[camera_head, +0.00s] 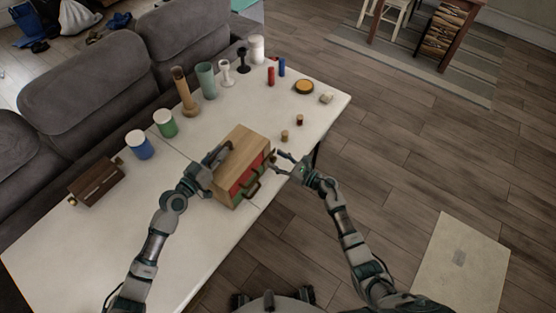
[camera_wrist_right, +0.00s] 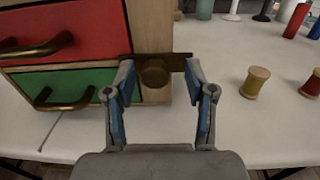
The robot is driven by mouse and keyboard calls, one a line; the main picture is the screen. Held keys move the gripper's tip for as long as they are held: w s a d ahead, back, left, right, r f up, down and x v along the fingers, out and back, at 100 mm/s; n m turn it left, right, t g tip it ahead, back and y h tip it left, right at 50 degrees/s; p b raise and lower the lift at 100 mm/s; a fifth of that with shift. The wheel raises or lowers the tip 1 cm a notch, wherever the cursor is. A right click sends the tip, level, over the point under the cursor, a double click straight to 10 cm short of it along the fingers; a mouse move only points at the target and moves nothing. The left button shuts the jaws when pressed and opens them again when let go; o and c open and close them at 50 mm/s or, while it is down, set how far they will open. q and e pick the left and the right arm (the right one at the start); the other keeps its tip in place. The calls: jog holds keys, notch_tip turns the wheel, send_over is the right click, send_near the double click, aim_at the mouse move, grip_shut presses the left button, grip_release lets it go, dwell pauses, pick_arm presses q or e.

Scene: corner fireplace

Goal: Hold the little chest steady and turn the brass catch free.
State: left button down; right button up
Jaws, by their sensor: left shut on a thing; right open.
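The little chest (camera_head: 240,150) is a pale wooden box on the white table, with a red drawer (camera_wrist_right: 60,32) and a green drawer (camera_wrist_right: 70,88) with brass pulls in the right wrist view. The brass catch (camera_wrist_right: 154,73) is a round knob on a flat bar at the chest's front edge beside the drawers. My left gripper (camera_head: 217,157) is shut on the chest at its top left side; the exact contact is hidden. My right gripper (camera_head: 277,163) is open at the chest's right. In the right wrist view its fingertips (camera_wrist_right: 157,78) stand either side of the knob, with gaps visible.
Small spools (camera_head: 284,135) stand right of the chest. Blue (camera_head: 140,145) and green (camera_head: 165,124) jars, a dark brown box (camera_head: 97,182), and a tall wooden vase (camera_head: 185,92) stand left and behind. A grey sofa (camera_head: 90,90) borders the table. The near table is clear.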

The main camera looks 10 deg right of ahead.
jog(key=shift+d, duration=0.1)
grip_shut()
